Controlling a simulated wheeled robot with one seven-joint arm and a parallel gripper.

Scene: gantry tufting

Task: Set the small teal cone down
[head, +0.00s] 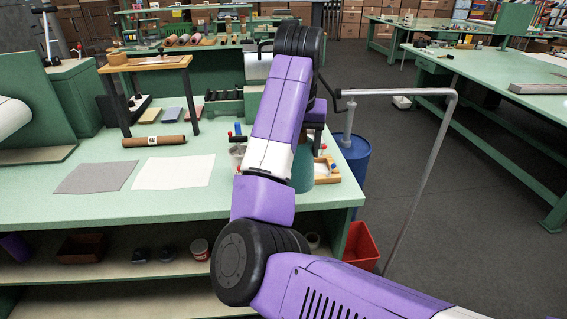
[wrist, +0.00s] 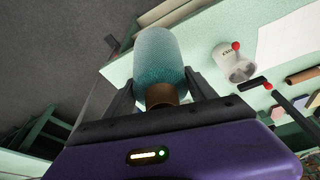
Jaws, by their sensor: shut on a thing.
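The small teal cone (wrist: 156,55) is in the wrist view, with a textured teal body and a brown core end (wrist: 161,95) toward my palm. My gripper (wrist: 157,82) is shut on it, one dark finger on each side. The far end of the cone overlaps the pale green table top (wrist: 200,22); I cannot tell whether it touches it.
A whitish cup with a red knob (wrist: 232,62) stands beside the cone. A wooden tray (head: 327,171) sits near the table's right edge. White (head: 174,172) and grey (head: 96,178) sheets lie left. A blue drum (head: 354,165) and bent metal rail (head: 421,165) stand right.

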